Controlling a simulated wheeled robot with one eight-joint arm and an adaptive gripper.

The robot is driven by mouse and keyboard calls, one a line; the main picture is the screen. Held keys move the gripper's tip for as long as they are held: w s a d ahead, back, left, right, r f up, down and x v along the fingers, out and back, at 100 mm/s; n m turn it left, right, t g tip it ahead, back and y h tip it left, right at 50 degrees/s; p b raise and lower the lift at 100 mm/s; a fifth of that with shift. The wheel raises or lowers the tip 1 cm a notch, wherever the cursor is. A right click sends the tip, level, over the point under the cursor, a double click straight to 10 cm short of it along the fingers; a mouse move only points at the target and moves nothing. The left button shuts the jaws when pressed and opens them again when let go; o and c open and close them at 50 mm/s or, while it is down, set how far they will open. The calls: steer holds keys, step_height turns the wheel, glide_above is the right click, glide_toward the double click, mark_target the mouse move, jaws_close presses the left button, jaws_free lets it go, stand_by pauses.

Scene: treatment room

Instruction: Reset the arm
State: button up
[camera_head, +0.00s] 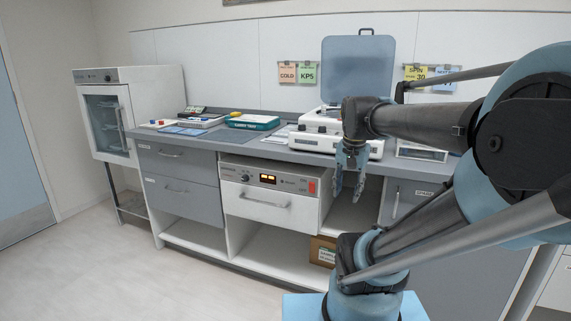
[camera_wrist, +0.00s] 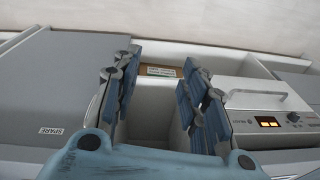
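My gripper (camera_head: 349,182) points downward in front of the grey counter (camera_head: 225,139), near the white centrifuge-like device with its lid raised (camera_head: 310,121). In the wrist view, my gripper (camera_wrist: 155,95) has its blue fingers spread apart, with nothing between them. Behind the fingers is an open white compartment. My arm reaches in from the right of the head view.
A white drawer unit with an orange display (camera_head: 270,191) sits under the counter. A brown box (camera_head: 323,250) lies on the low shelf. A teal tray (camera_head: 252,121) stands on the counter. A white glass-door cabinet (camera_head: 108,118) is at left. Floor at left is clear.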

steer(key=s+f+n, duration=0.6)
steer(key=s+f, duration=0.1)
steer(key=f, duration=0.4)
steer(key=shift+s+f, duration=0.15)
steer(key=shift+f, duration=0.1)
steer(key=shift+d, duration=0.1)
steer(key=shift+w+f, duration=0.2)
steer(key=shift+w, duration=0.25)
